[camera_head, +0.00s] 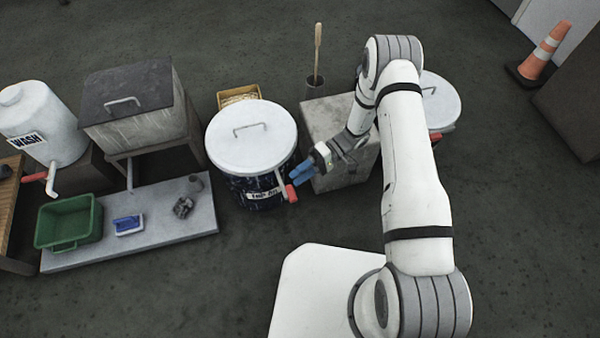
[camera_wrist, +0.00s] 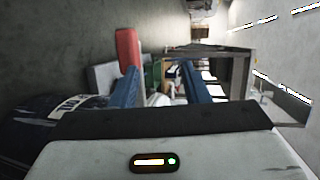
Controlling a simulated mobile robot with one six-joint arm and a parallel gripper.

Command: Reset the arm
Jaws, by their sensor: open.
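My gripper (camera_head: 303,173) has blue fingers and shows near the middle of the head view, at the end of my raised white arm. In the wrist view my gripper (camera_wrist: 165,82) has its two blue fingers spread apart with nothing between them. The fingers are close to the red handle (camera_head: 291,193) on the dark drum (camera_head: 256,190) with a white lid. In the wrist view the red handle (camera_wrist: 128,46) shows beside the left finger. I cannot tell whether they touch.
A grey concrete block (camera_head: 335,117) stands behind my gripper. A second white lid (camera_head: 441,101) is partly hidden by my arm. Left are a green bin (camera_head: 68,221), a blue-and-white item (camera_head: 128,226) on a grey slab (camera_head: 165,225), and a wash tank (camera_head: 38,120). A cone (camera_head: 545,52) stands far right.

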